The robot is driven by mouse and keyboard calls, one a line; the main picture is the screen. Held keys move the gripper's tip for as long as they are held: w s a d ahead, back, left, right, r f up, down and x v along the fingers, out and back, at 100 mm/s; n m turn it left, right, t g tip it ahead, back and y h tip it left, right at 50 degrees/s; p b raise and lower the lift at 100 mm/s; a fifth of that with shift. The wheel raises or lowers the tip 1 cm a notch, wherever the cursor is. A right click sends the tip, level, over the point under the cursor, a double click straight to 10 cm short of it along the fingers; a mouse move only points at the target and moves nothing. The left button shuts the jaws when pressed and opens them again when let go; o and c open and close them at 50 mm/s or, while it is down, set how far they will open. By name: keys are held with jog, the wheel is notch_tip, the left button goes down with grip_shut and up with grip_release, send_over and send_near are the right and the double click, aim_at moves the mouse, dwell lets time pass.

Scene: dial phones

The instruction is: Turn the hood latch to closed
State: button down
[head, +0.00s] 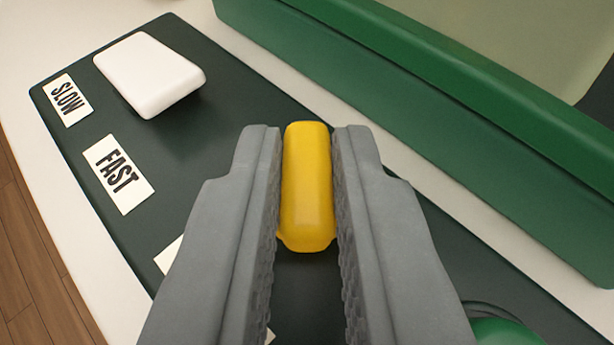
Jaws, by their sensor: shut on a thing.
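A yellow bar-shaped handle (307,190) stands over the dark green panel in the middle of the head view. I take it to be the hood latch, but no label for it is readable. My gripper (308,180) has its two grey fingers on either side of the handle and is shut on it. The handle lies lengthwise between the fingers. Its base and any marks around it are hidden by the fingers.
A green raised frame (430,120) runs along the right. A round green part (505,333) shows at the lower right.

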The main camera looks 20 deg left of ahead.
jog(key=shift+s+a+m+t+h, duration=0.15)
jog(key=shift+m+t+h, duration=0.15)
jog(key=shift+m+h, duration=0.45)
jog(key=shift+a+m+h, duration=0.15)
jog(key=shift+m+h, duration=0.65)
jog(key=shift+h, duration=0.15)
jog(key=shift+a+m+h, duration=0.1)
jog(key=shift+m+h, duration=0.65)
jog(key=shift+h, duration=0.15)
jog(key=m+h, duration=0.4)
jog(key=shift+a+h, duration=0.15)
jog(key=shift+h, duration=0.45)
jog(key=c, duration=1.4)
grip_release()
jog(key=shift+c, duration=0.2)
jog(key=v, duration=1.7)
jog(key=shift+r, duration=0.45)
